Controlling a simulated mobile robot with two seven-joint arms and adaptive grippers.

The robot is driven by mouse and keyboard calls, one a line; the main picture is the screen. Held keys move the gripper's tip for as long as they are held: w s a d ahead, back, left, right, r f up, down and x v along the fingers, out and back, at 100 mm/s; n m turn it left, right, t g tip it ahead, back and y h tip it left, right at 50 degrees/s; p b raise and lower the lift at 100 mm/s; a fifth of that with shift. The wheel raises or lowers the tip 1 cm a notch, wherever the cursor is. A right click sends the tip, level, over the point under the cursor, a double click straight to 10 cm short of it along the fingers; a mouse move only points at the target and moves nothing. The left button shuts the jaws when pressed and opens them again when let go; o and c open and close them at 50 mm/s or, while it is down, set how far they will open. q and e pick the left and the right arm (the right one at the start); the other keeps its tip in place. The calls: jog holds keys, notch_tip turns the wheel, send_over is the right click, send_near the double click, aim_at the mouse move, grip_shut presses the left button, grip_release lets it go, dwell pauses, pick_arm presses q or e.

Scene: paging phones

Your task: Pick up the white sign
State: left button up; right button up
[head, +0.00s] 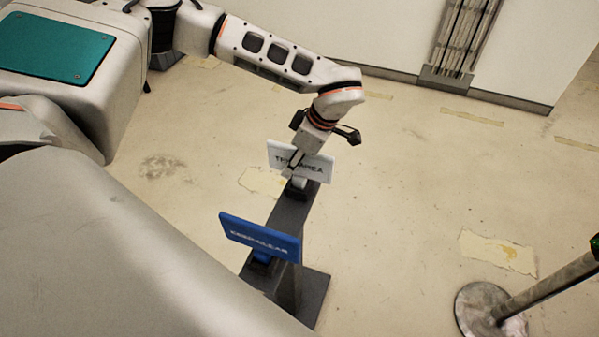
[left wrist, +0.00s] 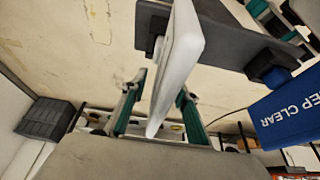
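The white sign (head: 312,163) with dark lettering stands upright at the far end of a dark grey stand (head: 290,214). My left gripper (head: 293,160) reaches down over the sign from above, hiding part of its lettering. In the left wrist view the white sign (left wrist: 180,55) shows nearly edge-on between the two green-and-grey fingers of my left gripper (left wrist: 160,108). The fingers are spread, with a visible gap on the left finger's side; contact on the right finger's side is unclear. My right gripper is not in view.
A blue sign (head: 260,238) stands at the near end of the same stand; it shows at the right in the left wrist view (left wrist: 290,106). A metal post with a round base (head: 483,308) stands at the lower right. The floor between is clear.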

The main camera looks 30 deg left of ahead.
pick_arm(q)
jog(key=shift+f, duration=0.15)
dwell(0.3)
jog(key=shift+c, duration=0.3)
grip_shut()
